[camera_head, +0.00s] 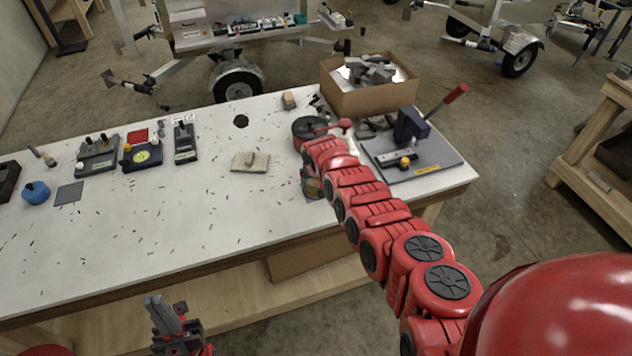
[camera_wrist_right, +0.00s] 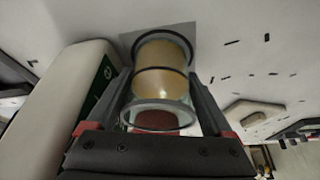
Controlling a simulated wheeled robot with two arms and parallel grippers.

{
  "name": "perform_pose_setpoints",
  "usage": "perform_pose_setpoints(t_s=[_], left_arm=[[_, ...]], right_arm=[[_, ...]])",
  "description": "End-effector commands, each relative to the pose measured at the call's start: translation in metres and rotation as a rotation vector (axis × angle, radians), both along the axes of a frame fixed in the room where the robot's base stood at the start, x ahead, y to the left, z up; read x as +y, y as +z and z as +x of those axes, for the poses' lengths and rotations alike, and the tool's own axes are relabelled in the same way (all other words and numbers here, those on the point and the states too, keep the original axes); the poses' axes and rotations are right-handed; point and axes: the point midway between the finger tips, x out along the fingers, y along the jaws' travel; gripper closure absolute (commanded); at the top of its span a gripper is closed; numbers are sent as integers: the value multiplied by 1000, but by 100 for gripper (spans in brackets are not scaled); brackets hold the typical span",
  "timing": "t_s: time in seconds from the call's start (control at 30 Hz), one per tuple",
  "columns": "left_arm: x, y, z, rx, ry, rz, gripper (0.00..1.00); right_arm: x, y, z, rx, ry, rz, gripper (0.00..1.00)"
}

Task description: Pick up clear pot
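The clear pot (camera_wrist_right: 161,82) shows in the right wrist view as a see-through cylinder with dark rings and yellowish contents. It is over a grey square on the white tabletop. My right gripper (camera_wrist_right: 160,92) is around it, with one finger on each side. The fingers look open, and I cannot see firm contact. In the head view my right arm covers most of this spot, and a small part of what seems to be the pot (camera_head: 312,187) shows beside the wrist. My left gripper (camera_head: 178,325) is low in front of the table, away from the pot, with nothing visible in it.
A white object with a green label (camera_wrist_right: 85,85) stands close to the left finger. The head view shows a cardboard box (camera_head: 365,98), a lever press on a grey plate (camera_head: 425,170), a beige block (camera_head: 250,161) and several fixtures at left. The middle tabletop is mostly clear.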

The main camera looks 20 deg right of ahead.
Motion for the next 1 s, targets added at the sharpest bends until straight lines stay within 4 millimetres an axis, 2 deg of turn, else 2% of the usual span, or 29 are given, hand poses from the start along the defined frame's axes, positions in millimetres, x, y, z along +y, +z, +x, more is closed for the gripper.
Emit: perform_pose_setpoints(t_s=[0.03,0.3,0.33,0.37,0.77,1.0], left_arm=[[0,0,0,0,0,0,100],[0,0,0,0,0,0,100],[0,0,0,0,0,0,100],[0,0,0,0,0,0,100],[0,-2,0,0,0,0,100],[0,-8,0,0,0,0,100]], right_arm=[[0,0,0,0,0,0,32],[0,0,0,0,0,0,80],[0,0,0,0,0,0,80],[0,0,0,0,0,0,90],[1,1,0,0,0,0,90],[5,12,1,-2,0,2,90]])
